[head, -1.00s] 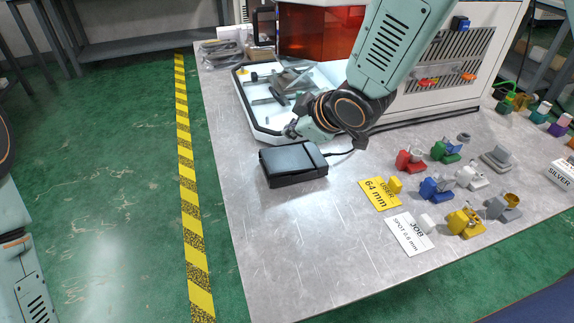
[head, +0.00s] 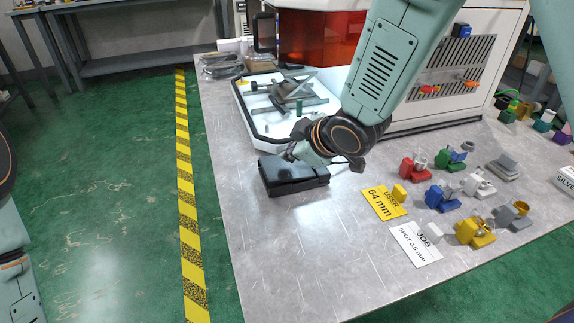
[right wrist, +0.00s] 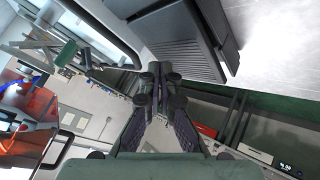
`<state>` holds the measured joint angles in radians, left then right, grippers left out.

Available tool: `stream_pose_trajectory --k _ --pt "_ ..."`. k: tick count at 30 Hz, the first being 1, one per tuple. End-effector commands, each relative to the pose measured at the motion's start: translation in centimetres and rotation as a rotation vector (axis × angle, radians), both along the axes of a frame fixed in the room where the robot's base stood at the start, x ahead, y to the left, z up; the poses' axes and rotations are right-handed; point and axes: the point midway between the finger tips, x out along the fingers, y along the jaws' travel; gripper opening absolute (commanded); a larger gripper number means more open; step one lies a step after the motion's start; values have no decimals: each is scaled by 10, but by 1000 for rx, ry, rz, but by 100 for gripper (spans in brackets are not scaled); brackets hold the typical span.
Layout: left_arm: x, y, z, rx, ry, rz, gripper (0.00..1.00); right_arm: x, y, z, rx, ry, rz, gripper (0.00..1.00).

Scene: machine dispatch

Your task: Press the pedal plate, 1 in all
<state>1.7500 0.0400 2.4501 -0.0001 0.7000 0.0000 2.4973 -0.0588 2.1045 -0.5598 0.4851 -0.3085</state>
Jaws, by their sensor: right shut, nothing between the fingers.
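The black foot pedal (head: 296,180) sits on the metal table, near its left edge. Its ridged plate (right wrist: 180,48) fills the top middle of the right wrist view. My right gripper (head: 299,157) is at the pedal's far upper edge and partly overlaps it in the head view. In the right wrist view its fingers (right wrist: 158,76) are shut, with nothing between them, and appear close to the plate. I cannot tell whether they touch it. My left arm shows at the left edge of the head view, but its gripper is out of view.
A white tray (head: 247,112) with metal parts stands behind the pedal. A white machine (head: 440,85) is at the back right. Yellow (head: 384,203) and white (head: 416,245) cards and several coloured blocks lie to the right. The table's front left is clear.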

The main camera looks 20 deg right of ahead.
Motion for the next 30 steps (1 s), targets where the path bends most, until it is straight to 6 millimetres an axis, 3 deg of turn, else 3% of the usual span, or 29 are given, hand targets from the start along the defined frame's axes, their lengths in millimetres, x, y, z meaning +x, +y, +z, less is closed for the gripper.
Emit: stream_pose_trajectory --k 30 --pt "0 0 -4 0 0 0 50 0 0 -7 -1 1 0 0"
